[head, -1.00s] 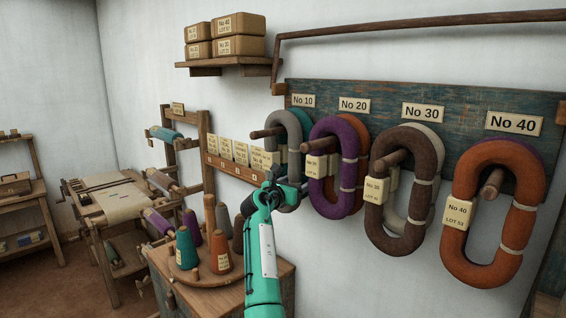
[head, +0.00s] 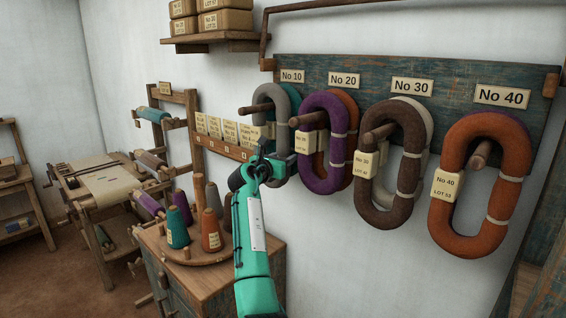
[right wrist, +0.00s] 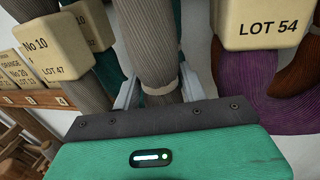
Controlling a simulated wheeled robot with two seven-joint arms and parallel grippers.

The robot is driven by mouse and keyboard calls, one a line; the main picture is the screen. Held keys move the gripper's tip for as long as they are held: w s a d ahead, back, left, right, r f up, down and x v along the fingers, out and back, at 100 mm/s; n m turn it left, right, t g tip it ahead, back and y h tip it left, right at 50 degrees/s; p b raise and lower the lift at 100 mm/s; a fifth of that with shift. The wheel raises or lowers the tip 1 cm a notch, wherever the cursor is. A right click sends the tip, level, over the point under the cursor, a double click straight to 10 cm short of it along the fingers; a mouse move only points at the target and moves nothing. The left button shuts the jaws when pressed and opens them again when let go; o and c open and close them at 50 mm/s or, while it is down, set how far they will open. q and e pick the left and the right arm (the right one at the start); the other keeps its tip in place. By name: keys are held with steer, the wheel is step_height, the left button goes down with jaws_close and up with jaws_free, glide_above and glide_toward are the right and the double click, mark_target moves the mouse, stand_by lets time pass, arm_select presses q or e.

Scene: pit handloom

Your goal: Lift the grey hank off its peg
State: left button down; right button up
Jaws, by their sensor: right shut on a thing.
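The grey hank (head: 284,102) hangs on the peg (head: 257,108) under the "No 10" plate, in front of a teal hank (head: 297,115). The peg's end sticks out through its loop. My right gripper (right wrist: 158,92) is shut on the lower part of the grey hank, which shows as a ribbed strand (right wrist: 148,45) between the fingers in the right wrist view. A "No 10 LOT 47" tag (right wrist: 52,42) hangs beside it on the left. My left gripper is not in view.
A purple hank (head: 310,155) hangs close to the right, then a brown hank (head: 410,155) and an orange hank (head: 445,220). A card rack (head: 222,147) is on the wall at left. Cones, including a teal cone (head: 177,230), stand on the cabinet below.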

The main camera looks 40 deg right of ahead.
mark_target(280, 141)
step_height(280, 141, up, 6)
steer(key=shift+b, duration=1.05)
steer(key=w+b+v, duration=0.1)
steer(key=b+v, duration=0.2)
steer(key=v, duration=0.6)
steer(key=w+a+b+v, duration=0.1)
steer(key=w+b+v, duration=0.1)
steer(key=v, duration=0.8)
steer(key=shift+w+a+b, duration=0.15)
steer(key=shift+w+b, duration=0.1)
steer(key=shift+b, duration=0.2)
steer(key=shift+r, duration=0.2)
steer(key=shift+p, duration=0.65)
steer(key=shift+p, duration=0.6)
